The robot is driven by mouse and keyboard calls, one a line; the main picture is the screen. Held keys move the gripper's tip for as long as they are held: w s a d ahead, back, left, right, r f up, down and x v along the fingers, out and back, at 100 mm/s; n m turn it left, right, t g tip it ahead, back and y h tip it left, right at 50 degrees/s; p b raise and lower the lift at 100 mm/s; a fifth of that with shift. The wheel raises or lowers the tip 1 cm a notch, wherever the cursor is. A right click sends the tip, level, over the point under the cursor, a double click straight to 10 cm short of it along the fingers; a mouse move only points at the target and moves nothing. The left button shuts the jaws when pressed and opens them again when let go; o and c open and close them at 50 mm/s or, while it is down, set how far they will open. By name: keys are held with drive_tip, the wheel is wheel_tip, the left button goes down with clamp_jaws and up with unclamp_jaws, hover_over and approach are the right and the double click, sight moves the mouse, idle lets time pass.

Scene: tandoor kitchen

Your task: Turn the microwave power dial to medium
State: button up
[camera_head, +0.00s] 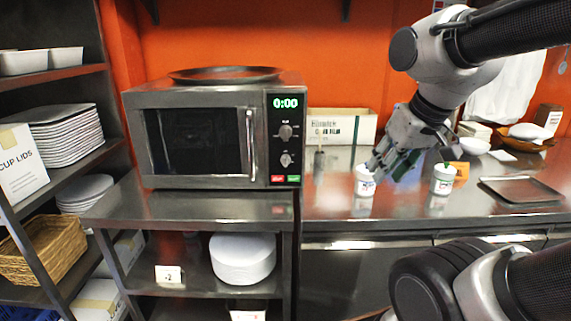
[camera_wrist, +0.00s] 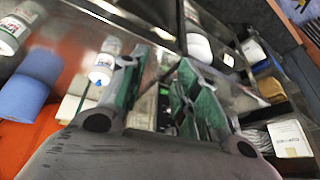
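The steel microwave (camera_head: 200,135) stands on a steel counter with its door closed. Its black control panel on the right shows a green 0:00. Below that sit an upper dial (camera_head: 285,131) and a lower dial (camera_head: 286,159); their labels are too small to read, so I cannot tell which is power or where it is set. My gripper (camera_head: 386,168) is to the right of the microwave, apart from the panel, above the counter near a white jar. In the wrist view my gripper (camera_wrist: 162,68) has its green-padded fingers spread with nothing held. The dials cannot be made out there.
A white jar (camera_head: 364,181) stands right by my gripper, and another jar (camera_head: 443,180) is farther right. A dark pan (camera_head: 225,74) lies on top of the microwave. A carton (camera_head: 342,127) stands behind. A shelf with plates (camera_head: 62,135) is at left.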

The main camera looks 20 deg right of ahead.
drive_tip(key=shift+o, duration=0.8)
drive_tip(key=w+a+f+m+t+y, duration=0.1)
drive_tip(key=w+a, duration=0.4)
drive_tip(key=w, duration=0.3)
drive_tip(key=w+a+f+m+t+y, duration=0.1)
drive_tip(key=w+a+f+t, duration=0.1)
drive_tip(key=w+a, duration=0.3)
drive_tip(key=w, duration=0.3)
drive_tip(key=shift+a+f+m, duration=0.15)
drive_tip(key=shift+m, duration=0.15)
drive_tip(key=m+t, duration=0.3)
approach(285, 163)
drive_tip(key=a, duration=0.3)
wheel_tip(285, 163, down, 6)
drive_tip(key=a+m+t+h, duration=0.1)
drive_tip(key=m+t+h, duration=0.45)
drive_tip(key=h, duration=0.35)
drive_tip(key=shift+n, duration=0.45)
drive_tip(key=x, duration=0.5)
drive_tip(key=a+x, duration=0.1)
drive_tip(key=x, duration=0.2)
drive_tip(key=shift+w+d+r, duration=0.1)
drive_tip(key=shift+w+r, duration=0.2)
drive_tip(key=shift+r, duration=0.1)
drive_tip(key=c, duration=1.1)
